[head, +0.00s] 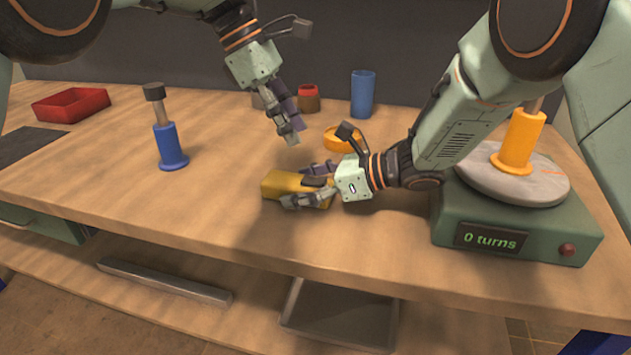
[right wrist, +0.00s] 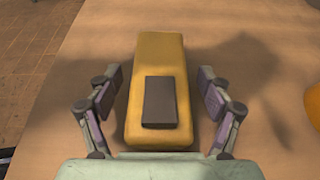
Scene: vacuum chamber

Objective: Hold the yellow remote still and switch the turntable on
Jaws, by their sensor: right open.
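The yellow remote (head: 283,184) lies on the table near its front edge, with a dark pad on its top. In the right wrist view the remote (right wrist: 157,60) lies between the two fingers of my right gripper (right wrist: 165,112). A gap shows on each side, so the fingers stand apart from it. My right gripper also shows in the head view (head: 307,184). My left gripper (head: 288,122) hangs above the table, behind the remote; its fingers overlap in the view. The turntable (head: 465,215) stands at the right, with a grey disc and a display reading "0 turns".
An orange spool (head: 522,140) stands on the disc. A red button (head: 567,249) is on the turntable's front. A blue spool (head: 169,146), a red tray (head: 72,104), a blue cup (head: 362,94), a red-brown jar (head: 308,98) and a yellow ring (head: 340,140) are on the table.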

